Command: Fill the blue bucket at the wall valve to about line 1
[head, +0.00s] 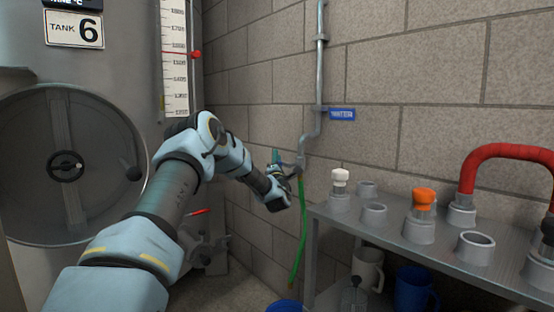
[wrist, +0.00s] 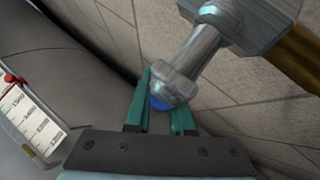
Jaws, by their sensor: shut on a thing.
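My gripper (head: 280,172) is at the wall valve (head: 299,163), at the lower end of the grey wall pipe. In the wrist view its teal fingers (wrist: 158,108) are shut around the valve's metal handle (wrist: 176,74), which has a blue end between them. A green hose (head: 301,235) hangs from the valve toward the floor. The rim of a blue bucket (head: 284,305) shows at the bottom edge of the head view, near the hose's lower end. Most of the bucket, its lines and any water in it are out of view.
A metal bench (head: 400,225) on the right holds grey cups, bottle-like fittings and a red hose (head: 505,153). A white jug (head: 368,268) and another blue vessel (head: 412,290) are beneath. A tank (head: 115,60) stands left.

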